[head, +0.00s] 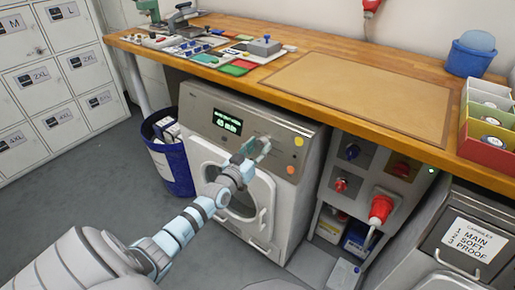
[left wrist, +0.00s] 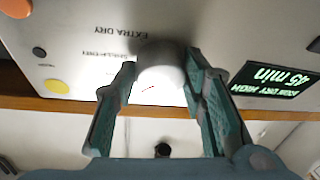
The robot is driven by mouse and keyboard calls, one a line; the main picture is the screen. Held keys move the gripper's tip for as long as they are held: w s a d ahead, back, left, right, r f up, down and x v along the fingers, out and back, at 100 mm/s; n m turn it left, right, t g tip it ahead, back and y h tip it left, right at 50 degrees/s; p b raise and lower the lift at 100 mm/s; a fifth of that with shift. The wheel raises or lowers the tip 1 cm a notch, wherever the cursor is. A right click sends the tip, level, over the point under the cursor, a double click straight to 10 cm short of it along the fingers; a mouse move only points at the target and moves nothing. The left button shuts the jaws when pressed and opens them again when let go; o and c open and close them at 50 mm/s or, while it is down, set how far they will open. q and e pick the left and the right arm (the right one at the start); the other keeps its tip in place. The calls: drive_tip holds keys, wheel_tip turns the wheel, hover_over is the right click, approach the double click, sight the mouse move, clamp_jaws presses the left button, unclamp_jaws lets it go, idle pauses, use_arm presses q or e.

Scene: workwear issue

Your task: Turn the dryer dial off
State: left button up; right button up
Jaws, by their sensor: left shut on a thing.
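The dryer (head: 285,118) is a grey and white machine with a round door, standing under the wooden counter. Its dial (left wrist: 160,72) is a pale round knob with a small red mark, on the panel by the words EXTRA DRY and SHELF DRY. My left gripper (head: 257,148) is at the dryer's control panel. In the left wrist view, its two fingers are on either side of the dial, shut on it. The fingers largely hide the dial in the head view. The dryer's display (head: 227,122) is lit and reads 45 min in the left wrist view. My right gripper is out of view.
A blue bin (head: 170,170) stands left of the dryer. A socket panel with a red plug (head: 381,207) stands to the right. The wooden counter (head: 260,28) overhangs the dryer.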

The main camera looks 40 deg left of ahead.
use_arm(q)
drive_tip(key=shift+r+n+p, duration=0.2)
drive_tip(key=shift+n+p, duration=0.5)
drive_tip(key=shift+p, duration=0.3)
drive_tip(key=n+y+p, duration=0.1)
drive_tip(key=n+p, duration=0.1)
drive_tip(key=p, duration=0.1)
drive_tip(key=shift+d+r+g, duration=0.15)
drive_tip(key=shift+g, duration=0.15)
drive_tip(key=n+g+y+p, duration=0.1)
drive_tip(key=n+p, duration=0.3)
drive_tip(key=shift+n+g+y+p, duration=0.3)
drive_tip(key=shift+n+g+p, duration=0.1)
drive_tip(key=shift+n+p, duration=1.05)
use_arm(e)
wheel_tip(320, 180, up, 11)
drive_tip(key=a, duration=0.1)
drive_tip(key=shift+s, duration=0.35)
use_arm(q)
drive_tip(key=shift+f, duration=0.2)
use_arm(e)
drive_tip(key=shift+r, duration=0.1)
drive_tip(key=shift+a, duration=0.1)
use_arm(q)
drive_tip(key=o, duration=1.2)
drive_tip(key=shift+c, duration=0.2)
